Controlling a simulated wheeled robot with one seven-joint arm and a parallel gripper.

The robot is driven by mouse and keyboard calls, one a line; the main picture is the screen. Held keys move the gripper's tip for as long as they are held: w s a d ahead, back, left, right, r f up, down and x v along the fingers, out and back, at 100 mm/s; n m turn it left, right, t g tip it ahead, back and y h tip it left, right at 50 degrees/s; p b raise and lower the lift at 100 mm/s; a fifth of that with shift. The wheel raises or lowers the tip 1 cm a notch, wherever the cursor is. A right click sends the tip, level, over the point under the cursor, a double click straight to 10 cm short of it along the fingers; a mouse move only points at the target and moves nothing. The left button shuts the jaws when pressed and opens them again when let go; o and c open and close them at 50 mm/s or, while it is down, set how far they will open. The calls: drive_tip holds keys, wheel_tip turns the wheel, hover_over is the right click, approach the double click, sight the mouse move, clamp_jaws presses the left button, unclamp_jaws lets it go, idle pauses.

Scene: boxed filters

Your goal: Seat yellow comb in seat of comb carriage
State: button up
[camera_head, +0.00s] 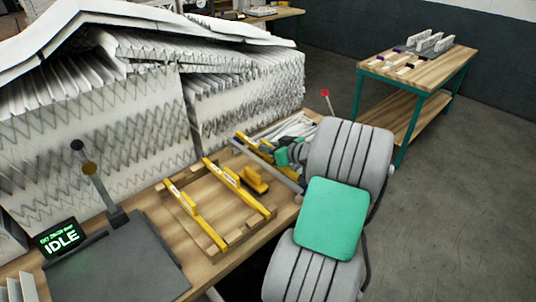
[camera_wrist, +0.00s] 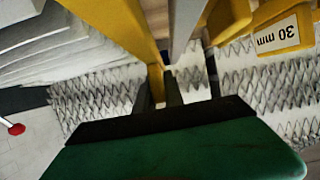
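A long yellow bar (camera_wrist: 122,28), which I take to be the yellow comb, runs down to my gripper (camera_wrist: 160,92) in the wrist view. Its end lies between the two dark fingers, which look closed on it. In the head view my gripper (camera_head: 284,156) is over the far right of the bench, partly hidden by my arm. Two yellow bars (camera_head: 237,187) lie across a wooden frame (camera_head: 232,240) on the bench. A short yellow block (camera_head: 255,180) is beside them. A yellow piece marked "30 mm" (camera_wrist: 278,36) shows in the wrist view. I cannot tell which part is the carriage seat.
A grey rail (camera_head: 268,167) lies between the frame and my gripper. Large pleated white filters (camera_head: 100,120) stand behind the bench. A dark plate (camera_head: 118,262) and an IDLE display (camera_head: 60,237) are at left. White strips (camera_head: 290,130) lie past my gripper. Another table (camera_head: 430,75) stands apart at right.

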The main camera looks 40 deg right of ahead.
clamp_jaws()
idle(0.8)
